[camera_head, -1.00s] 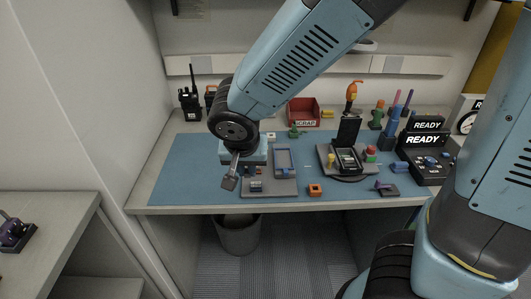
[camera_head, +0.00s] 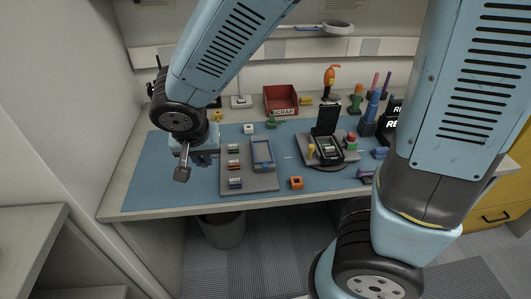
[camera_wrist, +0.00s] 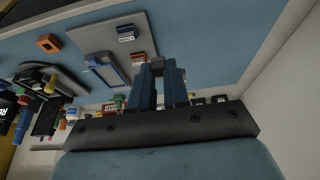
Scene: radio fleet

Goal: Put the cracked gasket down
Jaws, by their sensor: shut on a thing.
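My gripper (camera_head: 204,158) hangs over the left part of the blue mat (camera_head: 155,185), left of the grey board. In the wrist view its two dark blue fingers (camera_wrist: 160,75) are close together, pointing at the mat. A small grey piece (camera_wrist: 158,63) shows between the fingertips; it seems to be the cracked gasket, but its shape and any crack are too small to tell. It looks held above the mat, though I cannot tell how high. In the head view my wrist and fingers mostly hide it.
The grey board (camera_head: 250,185) carries a blue frame (camera_head: 262,154) and several small blocks. A red SCRAP bin (camera_head: 281,100) stands at the back. An orange block (camera_head: 296,183) and an open black case (camera_head: 327,132) lie to the right. The mat's front left is clear.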

